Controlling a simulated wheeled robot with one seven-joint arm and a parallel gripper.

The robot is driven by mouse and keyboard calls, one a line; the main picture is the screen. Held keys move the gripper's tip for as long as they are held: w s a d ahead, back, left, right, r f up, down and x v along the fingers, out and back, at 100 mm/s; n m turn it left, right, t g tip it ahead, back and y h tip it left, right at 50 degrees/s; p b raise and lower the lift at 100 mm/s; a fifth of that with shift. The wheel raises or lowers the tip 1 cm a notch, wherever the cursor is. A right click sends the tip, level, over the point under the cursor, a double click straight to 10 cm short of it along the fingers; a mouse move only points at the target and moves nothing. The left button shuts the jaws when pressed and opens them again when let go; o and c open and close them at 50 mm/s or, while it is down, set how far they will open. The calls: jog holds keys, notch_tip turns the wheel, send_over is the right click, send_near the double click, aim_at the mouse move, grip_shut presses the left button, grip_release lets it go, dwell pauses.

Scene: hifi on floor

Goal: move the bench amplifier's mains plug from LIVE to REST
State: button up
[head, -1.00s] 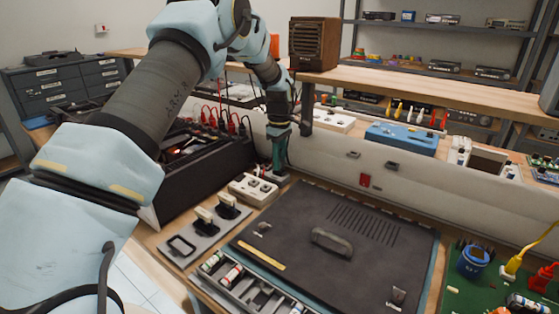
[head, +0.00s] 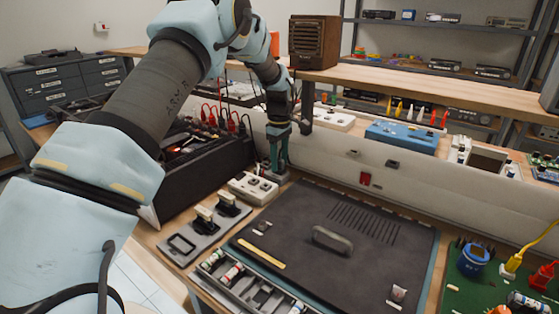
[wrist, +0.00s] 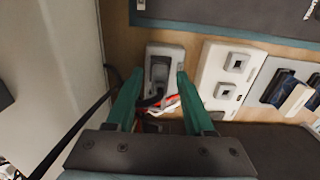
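My gripper (head: 278,152) points down at the back of the bench, over a small grey socket block (wrist: 163,52). In the wrist view its two green fingers (wrist: 160,76) are apart, one on each side of the block. A dark grey plug (wrist: 158,75) appears to sit in this block between the fingertips; I cannot tell whether they touch it. Red and dark leads run just below it. A white socket strip (head: 253,187) with two outlets is beside the block; it also shows in the wrist view (wrist: 228,82). No LIVE or REST label is readable.
A grey holder (head: 181,246) with two upright dark-and-cream plugs and an empty frame stands in front of the strip. A black open-topped case (head: 205,165) with red and black leads is at left. A dark mat (head: 350,215) lies right; a pale partition (head: 330,160) stands behind.

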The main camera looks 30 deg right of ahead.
jog(key=shift+r, duration=0.1)
notch_tip(320, 180, up, 16)
jog(key=shift+f+p, duration=0.2)
jog(key=shift+p, duration=0.75)
dwell(0.4)
dwell(0.4)
jog(key=a+m, duration=0.3)
jog(key=a, duration=2)
jog(key=s+a+f+m, duration=0.1)
jog(key=s+a, duration=0.4)
jog(key=a, duration=0.1)
jog(key=s+a+f+m+t, duration=0.1)
jog(key=s+a+f, duration=0.1)
jog(key=s+a, duration=0.4)
jog(key=s+a+f+m, duration=0.1)
jog(key=s+a, duration=0.4)
jog(key=a, duration=0.3)
jog(key=shift+s+f+m+t, duration=0.15)
jog(key=shift+s+m+t, duration=0.1)
jog(key=shift+m+t, duration=0.05)
